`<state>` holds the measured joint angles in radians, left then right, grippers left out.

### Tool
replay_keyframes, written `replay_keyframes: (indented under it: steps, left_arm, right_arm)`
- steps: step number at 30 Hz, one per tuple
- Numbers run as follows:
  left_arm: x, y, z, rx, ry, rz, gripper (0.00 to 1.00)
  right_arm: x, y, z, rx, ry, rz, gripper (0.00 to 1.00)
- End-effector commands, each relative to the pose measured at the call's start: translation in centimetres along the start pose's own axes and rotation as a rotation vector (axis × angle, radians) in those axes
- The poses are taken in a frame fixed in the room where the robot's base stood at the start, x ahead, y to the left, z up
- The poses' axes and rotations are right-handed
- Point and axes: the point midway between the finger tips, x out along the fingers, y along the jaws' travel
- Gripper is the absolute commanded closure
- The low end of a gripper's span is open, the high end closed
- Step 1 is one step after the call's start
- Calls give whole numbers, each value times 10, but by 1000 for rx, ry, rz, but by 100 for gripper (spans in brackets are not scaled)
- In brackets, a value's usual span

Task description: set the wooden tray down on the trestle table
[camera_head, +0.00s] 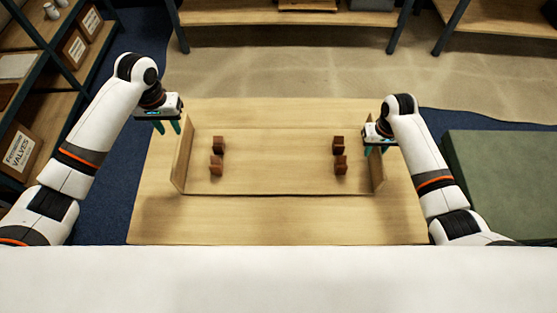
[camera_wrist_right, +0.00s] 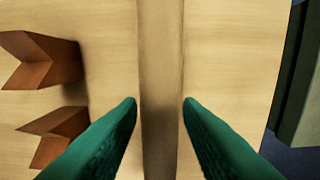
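The wooden tray (camera_head: 265,185) lies level on the trestle table (camera_head: 280,220), with no clear gap beneath it. It has an upright wall at each end; the right wall (camera_wrist_right: 160,120) runs down the middle of the right wrist view. Several brown notched blocks (camera_head: 340,164) stand on the tray in two pairs. My left gripper (camera_head: 167,127) is open and empty, just outside the far end of the left wall (camera_head: 184,155). My right gripper (camera_head: 376,150) is open, with one finger on each side of the right wall; whether either finger touches it is hard to tell.
A green padded block (camera_head: 505,180) stands on the right. Shelves with boxes (camera_head: 20,150) stand on the left, and wooden benches (camera_head: 280,17) at the back. Bare table top shows around the tray, mainly in front and to the left.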

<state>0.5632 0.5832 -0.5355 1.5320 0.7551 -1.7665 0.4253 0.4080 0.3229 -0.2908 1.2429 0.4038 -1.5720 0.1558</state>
Motion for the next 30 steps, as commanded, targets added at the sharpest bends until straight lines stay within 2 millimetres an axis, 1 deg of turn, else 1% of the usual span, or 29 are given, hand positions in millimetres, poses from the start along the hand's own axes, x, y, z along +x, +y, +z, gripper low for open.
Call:
replay_keyframes:
  steps: [2, 5, 15, 18, 21, 24, 30]
  left_arm:
    - [-3, 0, 0, 0, -1, 0, 67]
    - [-3, 0, 0, 0, 0, 0, 67]
    - [-3, 0, 0, 0, 0, 0, 67]
    - [-3, 0, 0, 0, 0, 0, 67]
    - [-2, 0, 0, 0, 0, 0, 67]
    - [-2, 0, 0, 0, 0, 0, 67]
    - [-2, 0, 0, 0, 0, 0, 67]
  right_arm:
    - [-5, 0, 1, 0, -2, 0, 67]
    - [-18, 0, 1, 0, -4, 0, 67]
    - [-89, 0, 1, -1, -6, 0, 67]
    - [-104, 0, 1, -1, -3, 0, 67]
    - [-114, 0, 0, 0, -1, 0, 67]
    - [-119, 0, 0, 1, -2, 0, 67]
    - [-120, 0, 0, 1, 0, 0, 67]
